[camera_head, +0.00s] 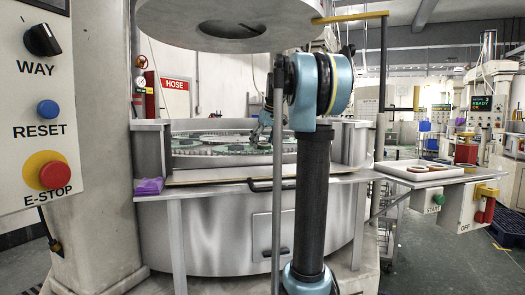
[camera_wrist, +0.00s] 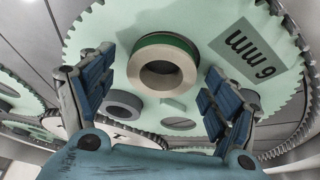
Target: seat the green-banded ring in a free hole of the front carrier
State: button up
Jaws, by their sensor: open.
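The green-banded ring (camera_wrist: 163,66), pale with a dark bore, is at a large pale-green toothed carrier (camera_wrist: 100,27) marked "6 mm" in the wrist view. Whether it lies on the carrier or sits in a hole I cannot tell. My gripper (camera_wrist: 160,63) is open, its two blue-padded fingers left and right of the ring with gaps; nothing is held. A grey ring (camera_wrist: 123,103) and a dark opening (camera_wrist: 179,124) show lower on the carrier. In the head view, my gripper (camera_head: 264,137) is over the lapping plate; the ring is not discernible there.
The machine's round upper plate (camera_head: 228,24) hangs above the work area. A front ledge with a purple cloth (camera_head: 149,186) borders it. A white tray (camera_head: 416,171) with rings stands to the right. Other toothed carriers (camera_wrist: 18,92) show at the left of the wrist view.

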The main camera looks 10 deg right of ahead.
jog(key=c, duration=1.4)
jog(key=shift+r, duration=0.15)
jog(key=shift+c, duration=0.7)
notch_tip(320, 180, up, 7)
jog(key=n+g, duration=0.1)
jog(key=n, duration=0.2)
jog(key=shift+w+g+y, duration=0.2)
jog(key=shift+g+y, duration=0.1)
